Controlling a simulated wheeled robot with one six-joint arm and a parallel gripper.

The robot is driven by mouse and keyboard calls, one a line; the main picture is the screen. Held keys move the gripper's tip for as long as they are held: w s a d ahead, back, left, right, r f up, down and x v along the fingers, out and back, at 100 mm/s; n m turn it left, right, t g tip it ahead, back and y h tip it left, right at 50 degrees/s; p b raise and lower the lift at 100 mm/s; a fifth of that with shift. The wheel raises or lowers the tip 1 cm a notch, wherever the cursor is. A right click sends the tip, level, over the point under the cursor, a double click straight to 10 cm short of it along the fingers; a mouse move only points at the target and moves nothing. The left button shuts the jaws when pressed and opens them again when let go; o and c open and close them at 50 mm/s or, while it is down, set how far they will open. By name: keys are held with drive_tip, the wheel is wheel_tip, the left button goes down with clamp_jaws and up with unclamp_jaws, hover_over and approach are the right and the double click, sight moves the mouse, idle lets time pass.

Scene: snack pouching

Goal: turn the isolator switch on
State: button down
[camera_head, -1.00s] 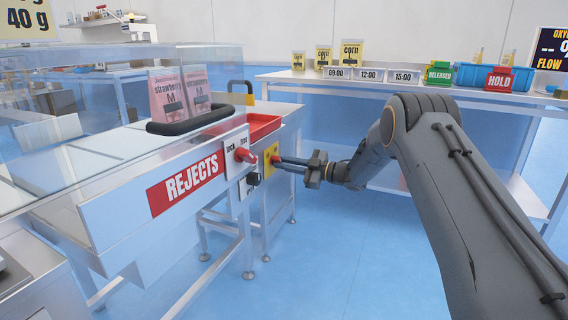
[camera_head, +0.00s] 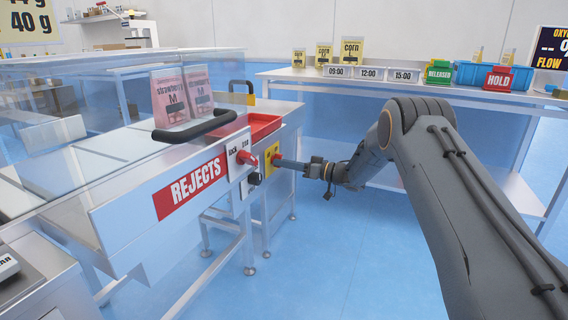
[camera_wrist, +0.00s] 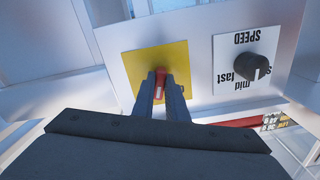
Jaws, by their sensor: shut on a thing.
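The isolator switch is a red handle (camera_wrist: 160,84) on a square yellow plate (camera_wrist: 140,62); the plate also shows in the head view (camera_head: 268,150), on the side of the machine. My gripper (camera_wrist: 161,95) has its two dark fingers on either side of the red handle and is shut on it. In the head view my gripper (camera_head: 279,161) reaches the plate from the right, and its fingertips partly hide the handle. In the wrist view the handle points roughly up and down the picture. No on or off marks on the plate are readable.
A black speed knob (camera_wrist: 262,68) on a white plate sits beside the yellow plate. A red lever (camera_head: 248,158) on a white plate is close by. A bench (camera_head: 400,88) with bins stands behind.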

drive_tip(key=m, duration=0.5)
drive_tip(key=shift+s, duration=0.1)
drive_tip(key=shift+p, duration=0.3)
idle(0.4)
drive_tip(key=c, duration=1.8)
unclamp_jaws()
drive_tip(key=shift+o, duration=0.2)
drive_tip(key=p+v, duration=0.1)
drive_tip(key=v, duration=0.6)
drive_tip(key=shift+s+d, duration=0.15)
drive_tip(key=shift+d, duration=0.2)
drive_tip(key=shift+r, duration=0.1)
